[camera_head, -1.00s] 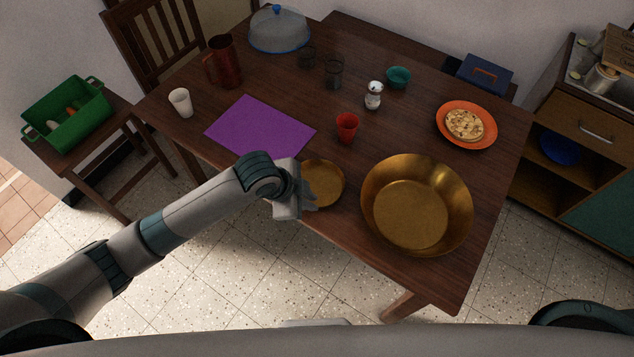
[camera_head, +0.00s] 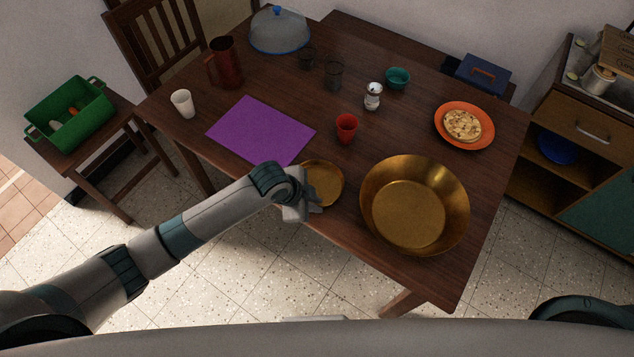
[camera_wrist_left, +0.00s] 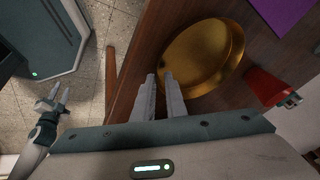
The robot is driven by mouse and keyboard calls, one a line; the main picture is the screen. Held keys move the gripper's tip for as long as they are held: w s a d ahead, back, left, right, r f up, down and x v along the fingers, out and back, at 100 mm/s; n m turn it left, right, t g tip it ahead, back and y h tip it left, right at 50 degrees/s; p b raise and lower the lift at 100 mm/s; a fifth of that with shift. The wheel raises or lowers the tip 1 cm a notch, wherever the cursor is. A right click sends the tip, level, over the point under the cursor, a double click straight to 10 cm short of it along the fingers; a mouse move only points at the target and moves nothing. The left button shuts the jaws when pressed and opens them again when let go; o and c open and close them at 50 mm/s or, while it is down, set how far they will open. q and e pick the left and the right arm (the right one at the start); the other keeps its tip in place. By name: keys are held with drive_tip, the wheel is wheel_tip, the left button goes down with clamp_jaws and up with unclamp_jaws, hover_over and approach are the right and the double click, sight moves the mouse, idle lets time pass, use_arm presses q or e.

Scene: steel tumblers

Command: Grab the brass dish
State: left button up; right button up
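The brass dish (camera_head: 325,180) is a small round golden bowl near the front edge of the wooden table, left of a much larger brass basin. It also shows in the left wrist view (camera_wrist_left: 207,52). My left gripper (camera_head: 314,206) is at the dish's near left rim. In the left wrist view its two fingers (camera_wrist_left: 158,77) are apart with a narrow gap, the right fingertip overlapping the dish's rim and the left one just outside it. I see no clear grip. My right gripper (camera_wrist_left: 57,98) shows small in the left wrist view, fingers spread and empty, away from the table.
The large brass basin (camera_head: 412,207) stands right of the dish. A red cup (camera_head: 346,128) and a purple mat (camera_head: 262,130) lie behind it. An orange plate with food (camera_head: 464,126) is farther right. The table (camera_head: 300,110) is bare between the mat and the red cup.

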use_arm(q)
drive_tip(key=shift+f, duration=0.15)
idle(0.3)
clamp_jaws()
drive_tip(key=shift+r, duration=0.2)
